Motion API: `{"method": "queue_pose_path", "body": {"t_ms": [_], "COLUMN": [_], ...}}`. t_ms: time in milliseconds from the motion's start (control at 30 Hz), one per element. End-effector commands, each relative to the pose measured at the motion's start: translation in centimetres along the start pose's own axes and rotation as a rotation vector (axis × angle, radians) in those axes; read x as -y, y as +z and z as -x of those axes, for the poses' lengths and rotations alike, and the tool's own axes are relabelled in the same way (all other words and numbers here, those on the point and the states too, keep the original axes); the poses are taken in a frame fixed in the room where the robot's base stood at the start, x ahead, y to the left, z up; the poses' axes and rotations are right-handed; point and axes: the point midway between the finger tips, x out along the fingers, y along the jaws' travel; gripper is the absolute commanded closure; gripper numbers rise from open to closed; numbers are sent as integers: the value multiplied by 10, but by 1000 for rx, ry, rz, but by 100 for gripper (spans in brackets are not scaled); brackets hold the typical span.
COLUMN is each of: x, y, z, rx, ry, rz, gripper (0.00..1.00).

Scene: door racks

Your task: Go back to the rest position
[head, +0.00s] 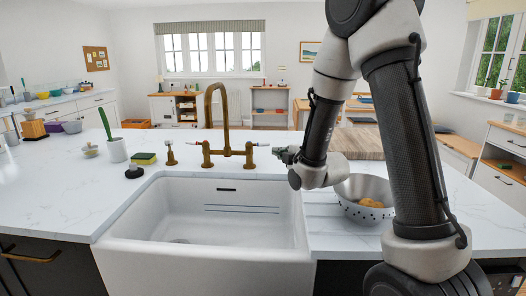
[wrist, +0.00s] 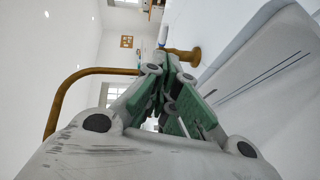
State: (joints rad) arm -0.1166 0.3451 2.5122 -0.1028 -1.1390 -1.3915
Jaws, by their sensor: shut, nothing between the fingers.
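My gripper (head: 279,152) is at the right handle of the brass tap in the head view, above the back right corner of the sink. In the wrist view my gripper (wrist: 168,85) has its green-padded fingers together, with nothing seen between them. The brass tap (head: 209,119) stands behind the white sink (head: 215,225), and its spout also shows in the wrist view (wrist: 75,82). A tap handle base (wrist: 183,57) shows just past the fingertips. I cannot tell whether the fingers touch the handle.
A metal colander (head: 352,205) with something orange-yellow inside stands right of the sink, close to my arm. A wooden board (head: 358,143) lies behind it. The space above the sink is free.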

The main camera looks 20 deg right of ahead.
Motion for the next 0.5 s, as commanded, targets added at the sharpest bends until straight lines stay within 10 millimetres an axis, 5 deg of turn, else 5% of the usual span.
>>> {"method": "queue_pose_path", "body": {"t_ms": [167, 267, 500], "x": [-19, -31, -39], "y": [10, 20, 31], "z": [23, 54, 178], "rx": [60, 147, 457], "ry": [-101, -207, -437], "rz": [-162, -347, -847], "gripper": [100, 100, 100]}}
